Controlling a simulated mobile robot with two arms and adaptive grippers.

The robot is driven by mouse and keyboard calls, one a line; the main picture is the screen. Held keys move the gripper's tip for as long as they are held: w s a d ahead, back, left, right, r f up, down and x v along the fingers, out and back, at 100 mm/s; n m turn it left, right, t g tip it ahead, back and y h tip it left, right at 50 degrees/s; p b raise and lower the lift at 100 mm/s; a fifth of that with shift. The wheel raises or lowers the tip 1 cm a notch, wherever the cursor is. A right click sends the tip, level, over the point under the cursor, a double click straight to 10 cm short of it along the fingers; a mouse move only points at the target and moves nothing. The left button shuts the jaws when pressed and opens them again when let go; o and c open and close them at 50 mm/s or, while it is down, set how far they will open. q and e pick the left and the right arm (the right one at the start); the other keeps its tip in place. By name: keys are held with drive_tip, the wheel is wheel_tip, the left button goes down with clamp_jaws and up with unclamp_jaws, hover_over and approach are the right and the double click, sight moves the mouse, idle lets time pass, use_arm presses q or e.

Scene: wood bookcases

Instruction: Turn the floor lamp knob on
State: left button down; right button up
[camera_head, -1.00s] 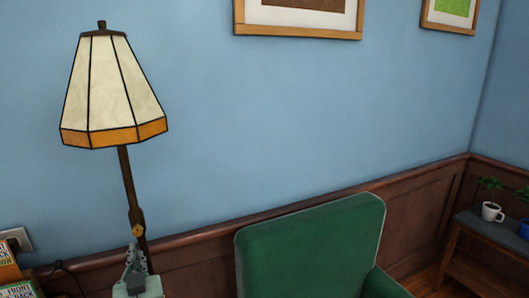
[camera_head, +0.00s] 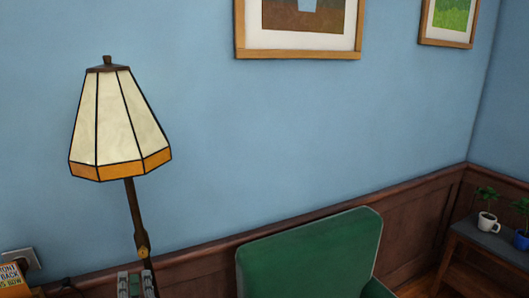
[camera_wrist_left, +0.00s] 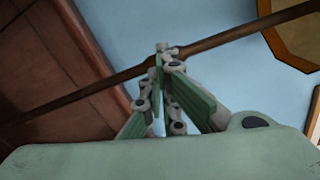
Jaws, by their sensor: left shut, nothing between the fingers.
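The floor lamp has a cream panelled shade (camera_head: 120,125) with an orange band, on a thin dark pole (camera_head: 135,207). A small brass-coloured knob (camera_head: 142,252) sits on the pole's wider part. No clear glow shows at the shade. My left gripper (camera_head: 135,280) is just below the knob, partly cut off by the bottom edge. In the left wrist view my left gripper (camera_wrist_left: 163,52) is shut with nothing held, its tips overlapping the diagonal pole (camera_wrist_left: 235,32). The knob cannot be made out there; contact cannot be told. My right gripper is not in view.
A green armchair (camera_head: 310,258) stands right of the lamp. A side table (camera_head: 485,238) with potted plants is at the far right. The blue wall (camera_head: 240,130) is behind.

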sight(143, 250)
use_arm(q)
drive_tip(key=w+a+m, duration=0.2)
drive_tip(key=w+a, duration=0.1)
drive_tip(key=w, duration=0.2)
drive_tip(key=shift+w+r+m, duration=0.35)
drive_tip(key=shift+m, duration=0.05)
idle(0.5)
idle(0.4)
drive_tip(key=shift+w+d+f, duration=0.15)
drive_tip(key=shift+d+f, duration=0.05)
drive_tip(key=shift+d, duration=0.3)
idle(0.5)
drive_tip(key=shift+r, duration=0.25)
